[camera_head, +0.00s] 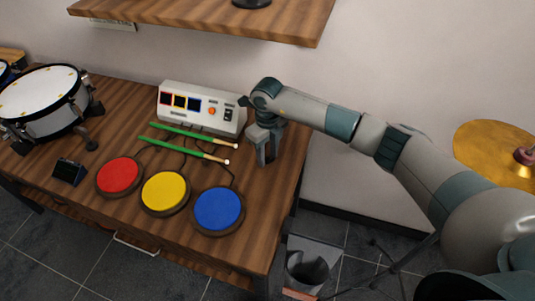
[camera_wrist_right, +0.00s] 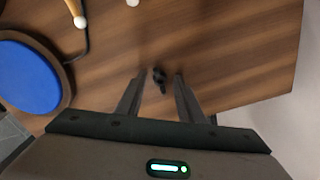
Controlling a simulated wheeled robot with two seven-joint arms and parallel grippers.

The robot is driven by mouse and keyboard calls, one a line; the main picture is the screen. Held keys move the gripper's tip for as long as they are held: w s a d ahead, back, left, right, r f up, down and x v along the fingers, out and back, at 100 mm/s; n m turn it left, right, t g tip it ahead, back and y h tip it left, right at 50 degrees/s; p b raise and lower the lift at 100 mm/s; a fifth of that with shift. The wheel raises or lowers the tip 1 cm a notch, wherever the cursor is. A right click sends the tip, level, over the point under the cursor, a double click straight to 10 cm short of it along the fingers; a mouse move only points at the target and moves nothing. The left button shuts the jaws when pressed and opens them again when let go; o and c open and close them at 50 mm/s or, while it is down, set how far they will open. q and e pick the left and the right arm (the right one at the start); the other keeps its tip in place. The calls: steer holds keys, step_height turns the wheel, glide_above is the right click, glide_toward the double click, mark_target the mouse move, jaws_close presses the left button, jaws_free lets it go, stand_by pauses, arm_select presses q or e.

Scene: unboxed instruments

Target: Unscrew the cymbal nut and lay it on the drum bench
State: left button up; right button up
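A small dark piece that looks like the cymbal nut (camera_wrist_right: 159,78) is on or just above the wooden drum bench (camera_wrist_right: 225,65), between and slightly beyond my right fingertips in the wrist view. My right gripper (camera_wrist_right: 159,80) is open, with a gap on both sides of the piece. In the head view my right gripper (camera_head: 265,160) points down at the bench's right end, and the small piece cannot be made out there. The gold cymbal (camera_head: 485,145) stands at the far right, with a reddish fitting (camera_head: 524,156) at its centre. My left gripper is not in view.
A white control box (camera_head: 200,108), green drumsticks (camera_head: 185,141), and red (camera_head: 119,176), yellow (camera_head: 165,191) and blue (camera_head: 218,209) pads lie left of my gripper. A snare drum (camera_head: 45,100) stands at left. A shelf (camera_head: 215,15) overhangs the back. A bin (camera_head: 307,268) is below.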

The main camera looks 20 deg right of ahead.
steer(key=shift+r, duration=0.35)
step_height(320, 180, up, 6)
steer(key=shift+f+b, duration=0.2)
steer(key=shift+b, duration=0.35)
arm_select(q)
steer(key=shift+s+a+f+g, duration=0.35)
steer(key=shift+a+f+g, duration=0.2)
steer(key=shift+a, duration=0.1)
arm_select(e)
steer(key=shift+r, duration=0.75)
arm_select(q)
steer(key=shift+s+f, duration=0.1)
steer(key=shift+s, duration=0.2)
